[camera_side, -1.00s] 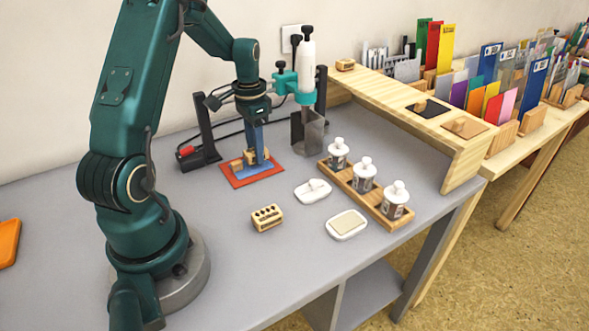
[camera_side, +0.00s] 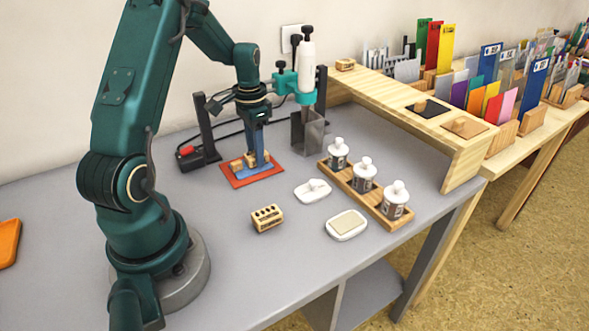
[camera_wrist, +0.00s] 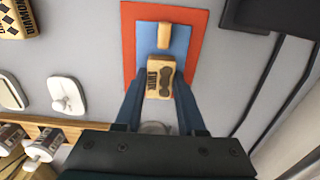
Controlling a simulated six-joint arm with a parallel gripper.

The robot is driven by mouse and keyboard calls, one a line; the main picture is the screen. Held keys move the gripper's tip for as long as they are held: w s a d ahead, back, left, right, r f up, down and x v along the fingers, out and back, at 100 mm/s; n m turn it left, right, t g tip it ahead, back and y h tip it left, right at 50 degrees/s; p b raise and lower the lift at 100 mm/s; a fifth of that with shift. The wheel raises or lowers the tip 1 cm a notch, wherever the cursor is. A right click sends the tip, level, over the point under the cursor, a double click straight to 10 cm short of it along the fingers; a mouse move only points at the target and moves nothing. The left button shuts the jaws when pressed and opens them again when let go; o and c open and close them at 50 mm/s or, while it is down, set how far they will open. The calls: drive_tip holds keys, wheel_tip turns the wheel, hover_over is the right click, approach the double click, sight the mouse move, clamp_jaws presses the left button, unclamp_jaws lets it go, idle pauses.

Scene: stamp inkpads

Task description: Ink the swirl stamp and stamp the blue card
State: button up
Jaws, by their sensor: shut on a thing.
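My gripper (camera_side: 258,158) is low over the blue card (camera_side: 262,171), its fingers reaching down to it. In the wrist view, my gripper (camera_wrist: 160,73) is shut on a small wooden stamp (camera_wrist: 160,80) with a dark label and dark marks on top; its wording is too small to read surely. The stamp is over the blue card (camera_wrist: 179,44); whether it touches the card is hidden. A second plain wooden piece (camera_wrist: 164,37) is at the card's far edge. The card lies on a red-orange mat (camera_side: 240,183).
A white dish with a beige pad (camera_side: 346,224), a white knobbed piece (camera_side: 312,190), a tray of several bottles (camera_side: 364,175) and a wooden block (camera_side: 267,217) stand to the right and front. A teal-headed press (camera_side: 305,90) and a grey metal holder (camera_side: 307,133) stand close behind.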

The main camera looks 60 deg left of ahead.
drive_tip(key=shift+r, duration=3.55)
